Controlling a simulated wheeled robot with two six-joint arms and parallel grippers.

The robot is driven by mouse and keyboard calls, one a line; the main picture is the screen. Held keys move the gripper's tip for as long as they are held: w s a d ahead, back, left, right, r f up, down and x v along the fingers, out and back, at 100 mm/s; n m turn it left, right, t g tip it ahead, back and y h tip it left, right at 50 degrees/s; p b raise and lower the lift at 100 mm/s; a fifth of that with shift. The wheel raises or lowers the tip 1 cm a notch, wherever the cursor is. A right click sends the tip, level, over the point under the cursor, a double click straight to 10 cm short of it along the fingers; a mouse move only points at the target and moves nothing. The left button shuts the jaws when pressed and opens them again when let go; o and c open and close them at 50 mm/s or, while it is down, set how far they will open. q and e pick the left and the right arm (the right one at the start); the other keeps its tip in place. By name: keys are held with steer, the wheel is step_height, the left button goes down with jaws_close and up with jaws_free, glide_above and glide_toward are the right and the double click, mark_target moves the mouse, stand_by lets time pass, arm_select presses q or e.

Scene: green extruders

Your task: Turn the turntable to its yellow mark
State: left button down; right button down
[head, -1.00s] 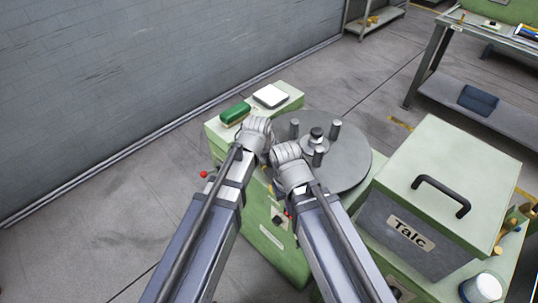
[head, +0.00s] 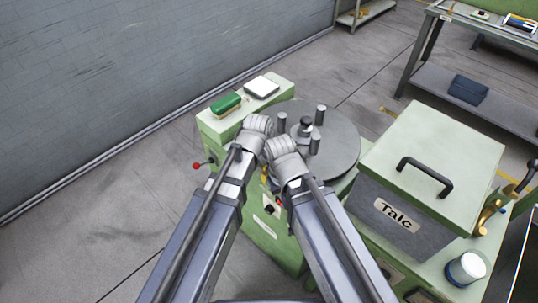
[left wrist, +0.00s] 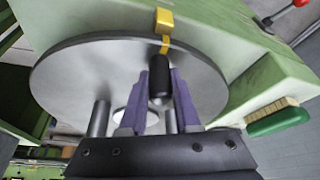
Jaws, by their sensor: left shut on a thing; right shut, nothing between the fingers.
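The turntable (head: 340,150) is a round grey disc with several upright pegs and a centre hub (head: 304,127). In the left wrist view, the disc (left wrist: 75,75) fills the middle. A yellow block (left wrist: 164,20) sits at its rim, and a yellow stripe (left wrist: 165,45) on the disc appears roughly in line below it. My left gripper (left wrist: 160,88) is shut on a dark peg (left wrist: 160,72) near that stripe. In the head view its fingers are hidden behind my left wrist. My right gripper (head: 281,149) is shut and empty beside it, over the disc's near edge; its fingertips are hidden.
The green housing (head: 212,130) carries a green brush (head: 226,104) and a white pad (head: 262,86). A red-knobbed lever (head: 197,166) sticks out at its left. The Talc box (head: 435,150) stands close on the right, with a white jar (head: 466,268) in front.

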arm_select(q)
steer(key=shift+d, duration=0.1)
steer(key=c, duration=0.6)
jaws_free()
steer(key=shift+r, duration=0.15)
steer(key=p+v, duration=0.7)
steer(key=shift+s+r, duration=0.15)
steer(key=shift+r, duration=0.05)
